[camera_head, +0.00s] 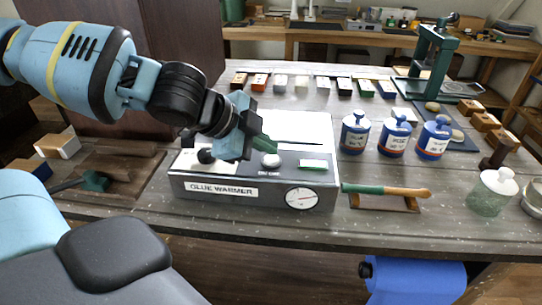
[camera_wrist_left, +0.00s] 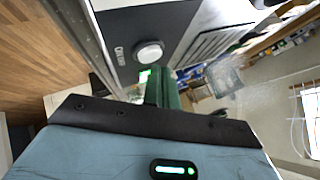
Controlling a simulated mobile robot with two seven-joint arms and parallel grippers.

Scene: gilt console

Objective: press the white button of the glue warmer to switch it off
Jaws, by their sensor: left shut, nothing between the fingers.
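The glue warmer (camera_head: 230,188) is a grey and white box on the workbench, with its name on the front label and a round dial at its right. Its white button (camera_head: 271,160) sits on the sloped top panel, left of a lit green display (camera_head: 313,163). The round white button also shows in the left wrist view (camera_wrist_left: 150,53). My left gripper (camera_head: 266,146) is shut and empty, its green fingers just behind and above the button in the head view. My right gripper is not in view.
A black knob (camera_head: 206,156) sits left of the button. A green-handled tool (camera_head: 385,190) lies on a rest right of the warmer. Blue and white jars (camera_head: 355,132) stand behind it, with small boxes in a row farther back. A glass jar (camera_head: 491,193) stands at right.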

